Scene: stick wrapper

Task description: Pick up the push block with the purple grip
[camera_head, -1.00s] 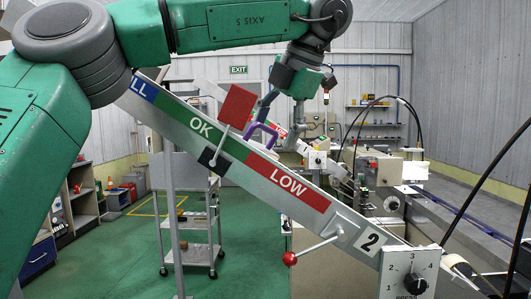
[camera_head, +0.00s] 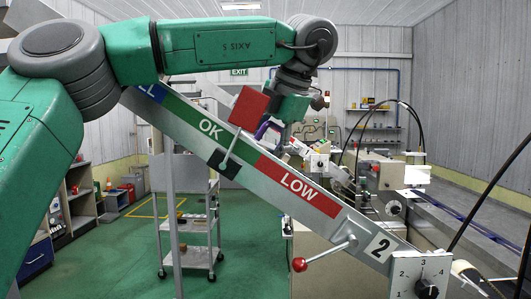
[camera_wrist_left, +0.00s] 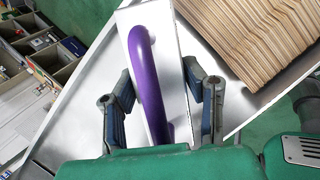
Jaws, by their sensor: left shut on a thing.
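The push block (camera_wrist_left: 133,75) is a pale plate with a curved purple grip (camera_wrist_left: 148,75) in the left wrist view. The purple grip also shows in the head view (camera_head: 264,130), partly behind a red square plate and the long marked rail. My left gripper (camera_wrist_left: 160,82) is shut on the push block, with one finger on each side of the purple grip. In the head view my left gripper (camera_head: 283,122) is down at the grip, and its fingers are mostly hidden. My right gripper is not in view.
A stack of thin wooden sticks (camera_wrist_left: 245,40) lies beside the block on a metal surface. The slanted rail (camera_head: 240,150) with OK and LOW bands crosses the head view in front. A red-knobbed lever (camera_head: 300,264) and dial box (camera_head: 421,275) stand at the front right.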

